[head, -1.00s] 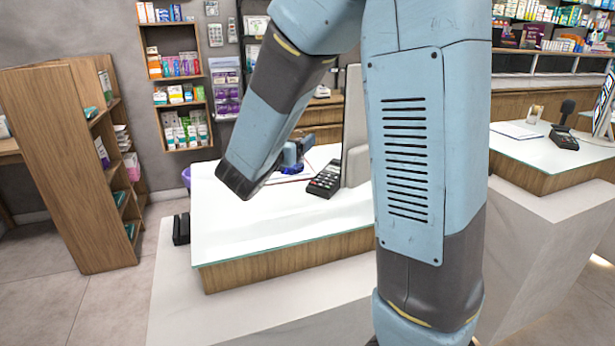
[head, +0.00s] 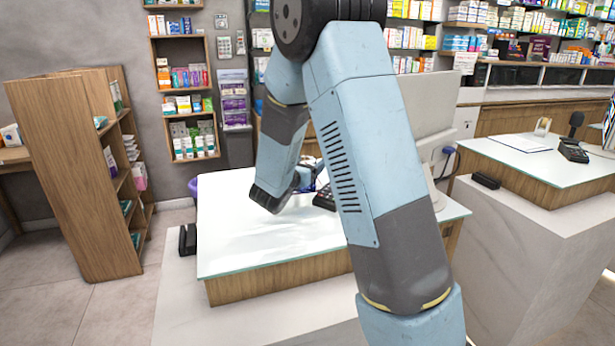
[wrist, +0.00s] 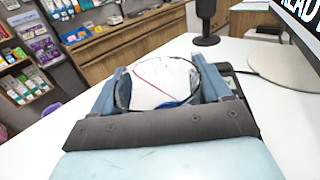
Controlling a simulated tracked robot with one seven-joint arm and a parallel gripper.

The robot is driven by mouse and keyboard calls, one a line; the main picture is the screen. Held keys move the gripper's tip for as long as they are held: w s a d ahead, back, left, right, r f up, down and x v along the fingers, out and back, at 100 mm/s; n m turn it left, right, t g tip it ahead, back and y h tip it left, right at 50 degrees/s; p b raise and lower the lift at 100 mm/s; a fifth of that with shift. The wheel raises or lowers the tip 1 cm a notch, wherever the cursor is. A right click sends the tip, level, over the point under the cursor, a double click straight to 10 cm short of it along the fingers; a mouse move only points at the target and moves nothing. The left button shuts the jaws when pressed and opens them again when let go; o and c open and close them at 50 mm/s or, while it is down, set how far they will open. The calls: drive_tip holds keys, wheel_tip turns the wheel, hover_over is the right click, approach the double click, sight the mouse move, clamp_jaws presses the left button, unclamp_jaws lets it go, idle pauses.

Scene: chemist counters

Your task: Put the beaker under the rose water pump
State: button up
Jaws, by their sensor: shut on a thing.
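My gripper (wrist: 162,90) is shut on the beaker (wrist: 160,76), a clear glass vessel with a dark round rim, held between its two blue fingers in the wrist view. The beaker is see-through, and the white counter and a thin red line show through it. In the head view my gripper (head: 312,176) is over the far part of the white counter (head: 235,225), partly hidden by my arm. I cannot make out the beaker there. I cannot pick out the rose water pump in either view.
A monitor (head: 425,115) stands right of my gripper, with its screen (wrist: 300,22) in the wrist view. A dark card terminal (head: 325,198) is beside my gripper. A black stand (wrist: 206,22) is at the back. The counter's left part is clear. A wooden shelf (head: 85,170) stands left.

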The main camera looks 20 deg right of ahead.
drive_tip(key=shift+w+d+f, duration=0.15)
drive_tip(key=shift+w+f, duration=0.15)
drive_tip(key=shift+f, duration=0.2)
wheel_tip(320, 180, down, 3)
drive_tip(key=shift+w+f, duration=0.1)
drive_tip(key=shift+w, duration=0.05)
drive_tip(key=o, duration=1.1)
